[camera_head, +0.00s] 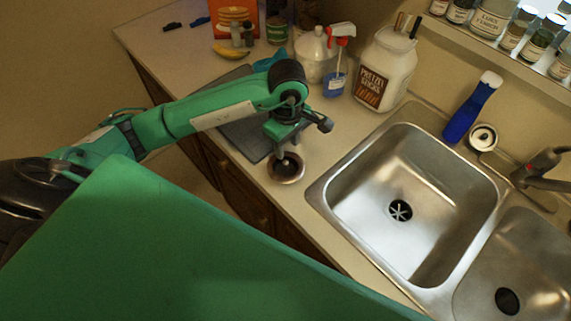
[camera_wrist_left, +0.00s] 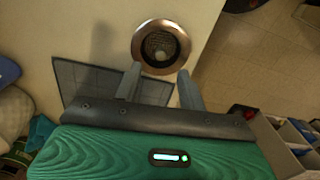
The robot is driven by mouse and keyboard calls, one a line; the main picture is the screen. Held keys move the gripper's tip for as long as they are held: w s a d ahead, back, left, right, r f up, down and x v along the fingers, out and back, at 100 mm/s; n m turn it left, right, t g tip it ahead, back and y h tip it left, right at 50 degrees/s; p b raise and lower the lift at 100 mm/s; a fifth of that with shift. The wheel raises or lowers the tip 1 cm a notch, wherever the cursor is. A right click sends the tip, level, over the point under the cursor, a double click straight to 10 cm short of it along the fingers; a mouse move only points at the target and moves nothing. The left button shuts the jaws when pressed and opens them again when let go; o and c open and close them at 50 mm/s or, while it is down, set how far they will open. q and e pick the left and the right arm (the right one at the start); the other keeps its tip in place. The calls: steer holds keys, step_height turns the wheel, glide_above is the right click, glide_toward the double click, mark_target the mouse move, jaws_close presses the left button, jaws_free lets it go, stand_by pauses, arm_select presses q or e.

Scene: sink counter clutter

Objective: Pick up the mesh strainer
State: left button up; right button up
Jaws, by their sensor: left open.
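The mesh strainer (camera_head: 286,172) is a small round metal cup with a wide rim and dark middle, lying on the counter left of the sink. In the left wrist view the strainer (camera_wrist_left: 161,47) shows its shiny rim and mesh bottom. My left gripper (camera_head: 284,155) points down over the strainer and hides part of it. In the left wrist view my left gripper (camera_wrist_left: 158,78) is open, with its two fingers apart at the strainer's near edge. Nothing is held between them. Whether the fingers touch the rim cannot be told. My right gripper is not in view.
A dark grey mat (camera_head: 247,132) lies beside the strainer, partly under my arm. The steel sink (camera_head: 400,210) is to the right. The counter's front edge is close to the strainer.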

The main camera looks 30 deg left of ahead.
mark_target(285, 162)
arm_select(q)
steer(key=shift+f, duration=0.8)
steer(key=shift+s+a+f+p, duration=0.1)
steer(key=shift+f+p, duration=0.65)
steer(key=shift+p, duration=0.2)
step_height(285, 162, down, 3)
steer(key=shift+a+p, duration=0.15)
steer(key=shift+p, duration=0.65)
steer(key=shift+f, duration=0.45)
steer(key=shift+c, duration=0.2)
jaws_close()
